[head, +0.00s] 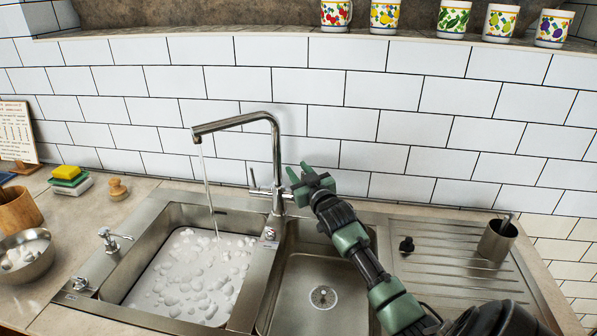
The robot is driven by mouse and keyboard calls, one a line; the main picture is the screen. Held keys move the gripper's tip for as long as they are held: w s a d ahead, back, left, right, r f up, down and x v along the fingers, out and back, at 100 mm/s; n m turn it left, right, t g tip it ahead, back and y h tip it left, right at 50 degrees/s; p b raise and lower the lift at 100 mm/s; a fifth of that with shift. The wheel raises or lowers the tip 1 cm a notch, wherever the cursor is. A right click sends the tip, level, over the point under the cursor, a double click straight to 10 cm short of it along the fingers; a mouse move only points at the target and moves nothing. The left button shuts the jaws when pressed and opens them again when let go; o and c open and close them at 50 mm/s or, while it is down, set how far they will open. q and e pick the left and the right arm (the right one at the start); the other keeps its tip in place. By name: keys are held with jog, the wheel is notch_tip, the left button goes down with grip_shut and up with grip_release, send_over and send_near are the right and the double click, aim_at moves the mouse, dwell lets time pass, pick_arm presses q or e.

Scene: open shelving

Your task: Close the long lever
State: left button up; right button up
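A chrome tap (276,150) stands behind the double sink, its spout reaching left. A thin stream of water (207,185) runs from the spout into the left basin. A thin lever (252,179) sticks up on the left side of the tap's base. The right side of the base is close to my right gripper, and any handle there is hard to make out. My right gripper (299,170) is just right of the tap, fingers pointing up and left. It looks open and empty; I cannot tell whether it touches the tap. My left gripper is not in view.
The left basin (254,290) holds foamy water; the right basin (305,275) is empty. A metal cup (497,238) and a black stopper (406,244) are on the drainboard. Sponges (68,178), a brush (117,189) and a bowl (27,262) are at left. Patterned mugs (387,14) line the ledge.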

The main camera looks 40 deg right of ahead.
grip_shut()
dwell(1.3)
